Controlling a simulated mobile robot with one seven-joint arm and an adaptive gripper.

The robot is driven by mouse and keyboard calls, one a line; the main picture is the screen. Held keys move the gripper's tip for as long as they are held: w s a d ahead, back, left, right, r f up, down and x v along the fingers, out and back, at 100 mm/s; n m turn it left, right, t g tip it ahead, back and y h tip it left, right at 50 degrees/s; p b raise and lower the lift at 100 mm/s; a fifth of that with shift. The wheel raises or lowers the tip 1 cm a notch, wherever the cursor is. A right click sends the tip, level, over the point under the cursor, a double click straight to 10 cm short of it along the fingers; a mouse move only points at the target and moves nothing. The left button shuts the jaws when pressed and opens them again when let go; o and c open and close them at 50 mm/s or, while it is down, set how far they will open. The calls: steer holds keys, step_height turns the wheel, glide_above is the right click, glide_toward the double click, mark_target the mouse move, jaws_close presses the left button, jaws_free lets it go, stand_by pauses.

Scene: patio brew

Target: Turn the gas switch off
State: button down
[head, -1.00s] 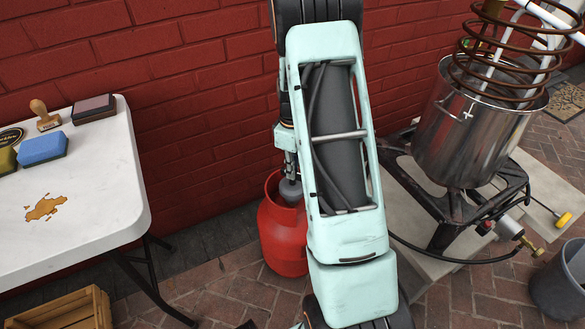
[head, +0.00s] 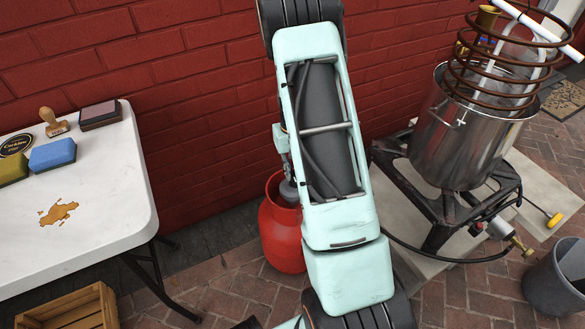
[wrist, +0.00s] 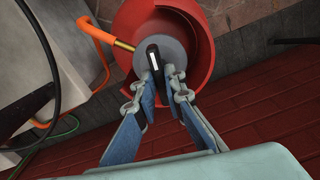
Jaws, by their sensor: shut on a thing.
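The red gas cylinder (head: 278,240) stands on the brick paving against the wall, partly hidden behind my arm in the head view. In the wrist view, the cylinder (wrist: 201,22) carries a round grey regulator (wrist: 181,45) inside its collar. A dark switch with a white mark (wrist: 153,60) sits on top of the regulator. My gripper (wrist: 166,76) comes down from above, its two fingertips closed on the switch. In the head view, the grey regulator (head: 288,191) shows under the gripper, whose fingertips I cannot make out.
An orange hose (wrist: 96,32) with a brass fitting leaves the regulator. A white table (head: 110,205) with a blue sponge (head: 52,155) stands left. A steel pot (head: 465,135) on a black burner stand is right. The brick wall (head: 200,110) is close behind.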

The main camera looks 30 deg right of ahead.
steer(key=m+p, duration=0.1)
steer(key=m, duration=0.3)
steer(key=shift+r, duration=0.1)
steer(key=shift+m+p, duration=0.8)
steer(key=shift+m, duration=1.1)
steer(key=c, duration=2)
jaws_free()
step_height(320, 180, up, 12)
steer(key=shift+f, duration=0.1)
